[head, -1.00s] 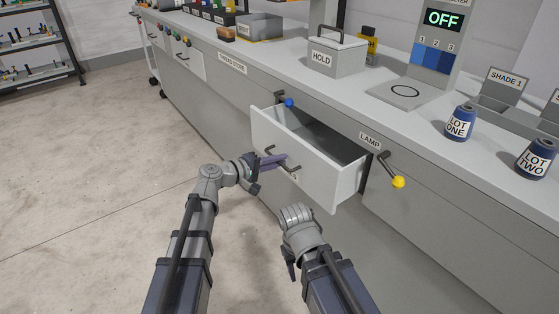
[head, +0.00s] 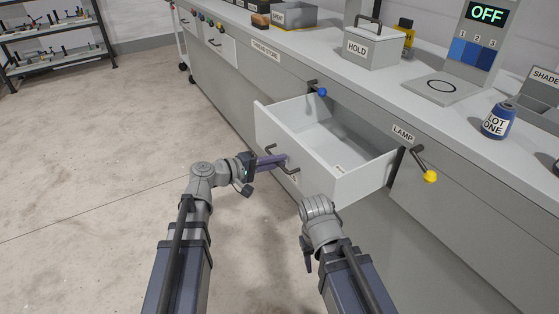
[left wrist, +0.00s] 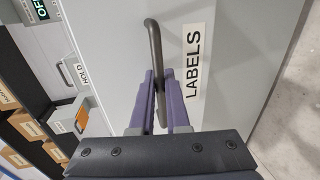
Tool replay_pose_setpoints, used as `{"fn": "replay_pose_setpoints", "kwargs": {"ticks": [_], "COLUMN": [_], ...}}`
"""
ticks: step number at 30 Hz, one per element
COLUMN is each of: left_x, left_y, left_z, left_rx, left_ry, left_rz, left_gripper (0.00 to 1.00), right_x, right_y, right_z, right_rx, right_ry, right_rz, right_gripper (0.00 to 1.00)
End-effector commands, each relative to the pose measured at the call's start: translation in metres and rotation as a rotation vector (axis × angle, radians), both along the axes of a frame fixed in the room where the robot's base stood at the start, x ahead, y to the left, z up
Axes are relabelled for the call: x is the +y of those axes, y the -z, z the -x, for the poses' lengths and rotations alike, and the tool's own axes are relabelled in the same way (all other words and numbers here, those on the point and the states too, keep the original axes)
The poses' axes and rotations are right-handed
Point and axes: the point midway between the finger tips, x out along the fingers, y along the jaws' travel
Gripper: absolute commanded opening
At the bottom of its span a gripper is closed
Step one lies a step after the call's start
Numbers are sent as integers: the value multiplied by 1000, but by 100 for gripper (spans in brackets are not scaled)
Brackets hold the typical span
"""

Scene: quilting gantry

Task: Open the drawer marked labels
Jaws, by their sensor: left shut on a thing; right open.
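The drawer marked labels (head: 315,178) stands pulled out from the bench front in the head view, its white inside showing and mostly empty, with a small pale item on its floor. In the left wrist view its LABELS plate (left wrist: 196,62) is beside the dark bar handle (left wrist: 155,60). My left gripper (head: 278,161) is at the drawer front, shut on the handle; its purple fingers (left wrist: 164,98) lie on both sides of the bar. My right gripper (head: 308,248) is low in front of the drawer's right end, apart from it; its fingers are largely hidden.
A blue-knobbed lever (head: 321,91) is above the drawer and a yellow-knobbed lever (head: 430,176) to its right under the LAMP plate. On the bench stand the HOLD box (head: 372,47) and the LOT ONE spool (head: 498,121). The floor (head: 100,170) at left is clear.

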Motion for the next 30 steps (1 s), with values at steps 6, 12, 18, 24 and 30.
{"fn": "replay_pose_setpoints", "kwargs": {"ticks": [6, 12, 18, 24, 30], "left_x": [0, 0, 5, 29, 52], "left_y": [1, 0, -2, -9, -14], "left_z": [0, 0, 3, 22, 38], "left_rx": [1, 0, 0, 0, 0], "left_ry": [1, 1, -2, -3, -1], "left_rz": [-2, -1, -1, -1, -1], "left_gripper": [17, 25, 25, 25, 25], "right_x": [0, 0, 0, 0, 0], "right_y": [0, 0, -2, -9, -15], "right_z": [0, 0, 0, 0, 0], "right_rx": [0, 0, 0, 0, 0], "right_ry": [0, 0, 0, 1, 2], "right_rz": [0, 0, 0, 1, 1], "right_gripper": [50, 50, 50, 50, 50]}}
